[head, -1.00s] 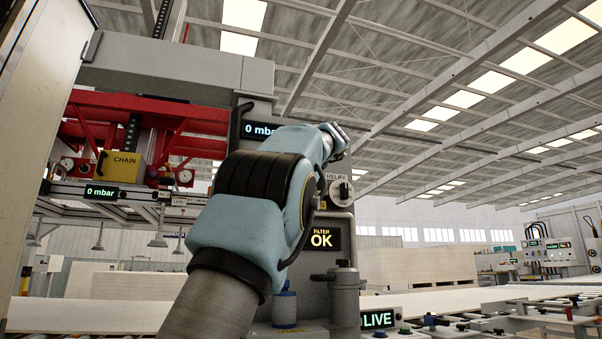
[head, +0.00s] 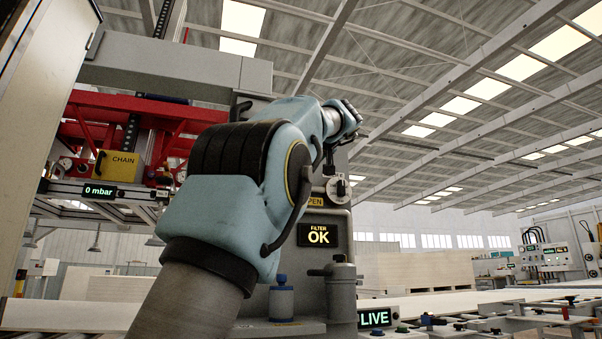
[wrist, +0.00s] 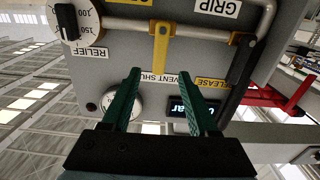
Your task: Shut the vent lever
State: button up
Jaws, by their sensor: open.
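The vent lever (wrist: 160,45) is a yellow bar on a grey pipe, upright in the wrist view and square to the pipe's level run. Its lower end lies by the VENT SHUT label (wrist: 159,78). My gripper (wrist: 161,74) is open and empty, with two green fingers pointing at the panel. The lever's lower end is just beyond the fingertips, in line with the gap between them. I cannot tell whether anything touches. In the head view my arm hides the lever; a yellow OPEN label (head: 315,202) shows beside the arm.
A black handle with a yellow hub (wrist: 240,40) sits right of the lever, near the GRIP (wrist: 217,7) and RELEASE labels. The relief knob (wrist: 66,20) is at left. A round gauge (wrist: 122,104) and small display (wrist: 194,110) lie behind the fingers. The filter display (head: 318,235) reads OK.

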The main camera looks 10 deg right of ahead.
jog(key=shift+s+d+b, duration=0.15)
jog(key=shift+s+b, duration=0.2)
jog(key=shift+s, duration=1.3)
